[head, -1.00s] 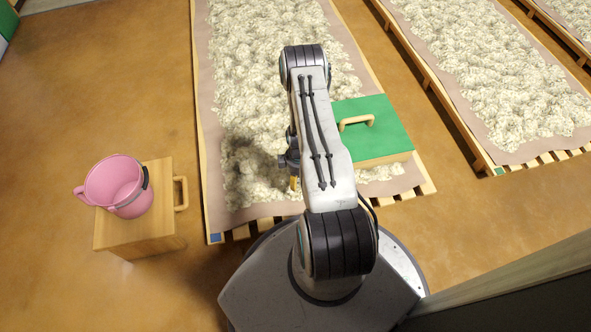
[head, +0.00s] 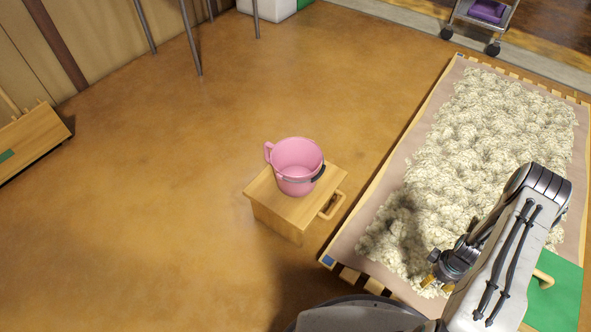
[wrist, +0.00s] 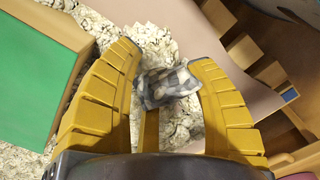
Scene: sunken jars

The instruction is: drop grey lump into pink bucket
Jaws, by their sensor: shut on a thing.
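The pink bucket (head: 297,166) stands upright on a small wooden stool (head: 272,201), left of the bedded platform. My gripper (head: 432,282) is low over the near end of the platform, to the right of the bucket and apart from it. In the wrist view my gripper's yellow fingers (wrist: 168,85) are shut on the grey lump (wrist: 162,87), a patchy grey and whitish piece between the fingertips. The lump cannot be made out in the head view. The bucket's floor is only partly visible.
The slatted platform (head: 396,187) carries a sheet covered in pale clumps. A green-topped box (head: 565,290) with a wooden handle sits at its near end, beside my arm; it also shows in the wrist view (wrist: 38,70). Open floor lies left of the stool.

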